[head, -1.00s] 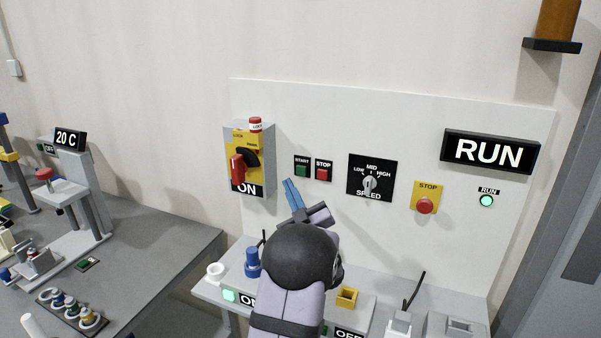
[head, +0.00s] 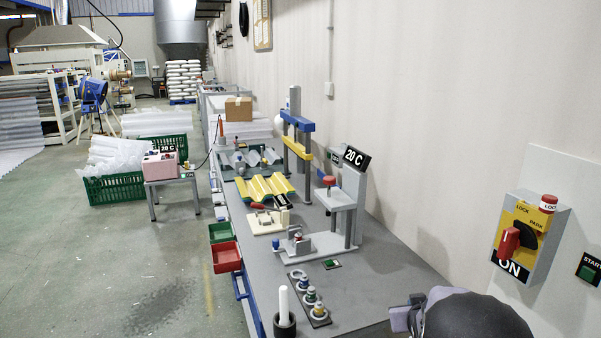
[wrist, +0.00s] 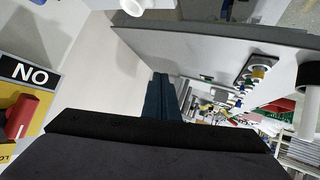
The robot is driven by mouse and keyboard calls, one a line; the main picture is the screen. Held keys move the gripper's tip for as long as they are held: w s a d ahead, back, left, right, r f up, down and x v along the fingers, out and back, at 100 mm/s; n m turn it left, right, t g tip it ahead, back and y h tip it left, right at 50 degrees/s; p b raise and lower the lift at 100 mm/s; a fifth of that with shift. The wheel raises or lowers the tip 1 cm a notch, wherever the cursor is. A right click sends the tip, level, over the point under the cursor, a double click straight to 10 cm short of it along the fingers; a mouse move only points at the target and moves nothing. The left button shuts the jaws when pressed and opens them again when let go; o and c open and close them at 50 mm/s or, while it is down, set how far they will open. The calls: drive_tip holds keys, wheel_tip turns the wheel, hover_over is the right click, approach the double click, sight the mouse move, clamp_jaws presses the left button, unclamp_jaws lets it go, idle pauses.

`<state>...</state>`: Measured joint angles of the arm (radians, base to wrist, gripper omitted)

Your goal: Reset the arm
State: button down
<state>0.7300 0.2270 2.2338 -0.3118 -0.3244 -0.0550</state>
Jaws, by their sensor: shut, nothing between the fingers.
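My gripper's two dark blue fingers (wrist: 160,97) show in the wrist view, closed together with nothing between them. They point over open air, with the grey bench (wrist: 215,45) beyond them. In the head view only a dark rounded part of my arm and a pale purple piece show at the bottom right; the fingertips cannot be made out there. The yellow switch panel with a red handle (head: 508,241) is on the right wall and reads ON. Part of it also shows at the left of the wrist view (wrist: 22,115).
Open floor lies left.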

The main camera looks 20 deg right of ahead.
drive_tip(key=s+a+f+n+g+y+p, duration=0.1)
drive_tip(key=s+a+f+g+y, duration=0.1)
drive_tip(key=a, duration=0.7)
drive_tip(key=s+a+f+n+g+y, duration=0.1)
drive_tip(key=s+a+f+g+y, duration=0.1)
drive_tip(key=a, duration=0.7)
drive_tip(key=s+a+f+n+g+y+p, duration=0.1)
drive_tip(key=s+a+g, duration=0.4)
drive_tip(key=s+a, duration=1)
drive_tip(key=shift+a+f+n+y+p, duration=0.2)
drive_tip(key=shift+n+y+p, duration=0.25)
drive_tip(key=shift+y, duration=0.35)
